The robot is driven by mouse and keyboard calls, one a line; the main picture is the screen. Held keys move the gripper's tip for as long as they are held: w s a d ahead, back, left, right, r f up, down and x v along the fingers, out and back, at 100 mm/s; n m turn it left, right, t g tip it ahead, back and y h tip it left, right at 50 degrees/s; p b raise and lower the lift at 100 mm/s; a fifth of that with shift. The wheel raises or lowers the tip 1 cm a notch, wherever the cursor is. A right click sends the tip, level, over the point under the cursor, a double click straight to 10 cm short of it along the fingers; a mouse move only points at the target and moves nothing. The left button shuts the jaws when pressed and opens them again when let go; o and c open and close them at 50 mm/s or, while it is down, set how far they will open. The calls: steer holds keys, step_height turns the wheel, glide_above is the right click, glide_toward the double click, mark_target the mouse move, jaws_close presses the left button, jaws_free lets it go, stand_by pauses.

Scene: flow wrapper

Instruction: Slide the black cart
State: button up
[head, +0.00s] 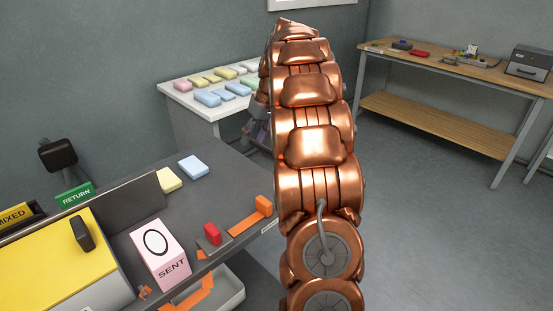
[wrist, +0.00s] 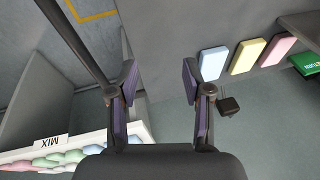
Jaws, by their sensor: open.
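No cart on wheels can be made out for certain. One black block (head: 82,233) stands on the yellow panel at the left of the machine in the head view. A second black box (head: 58,153) stands on a post by the wall; a small dark box also shows in the wrist view (wrist: 229,106). I cannot tell which is the black cart.
A blue bar (wrist: 213,63), a yellow bar (wrist: 247,56) and a pink bar (wrist: 276,50) lie on the grey machine top. A pink SENT box (head: 160,255) and a red button (head: 212,233) are nearer. A white table (head: 185,103) holds several coloured bars. The right floor is clear.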

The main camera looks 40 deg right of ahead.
steer(key=d+f+t+b, duration=0.1)
steer(key=d+f+b, duration=0.15)
steer(key=d, duration=0.45)
steer(key=d+f+t+b, duration=0.1)
steer(key=d+f, duration=0.3)
steer(key=d, duration=0.3)
steer(key=shift+n, duration=0.4)
steer(key=shift+w+x, duration=0.2)
steer(key=shift+x, duration=3.45)
steer(key=shift+c, duration=0.2)
jaws_close()
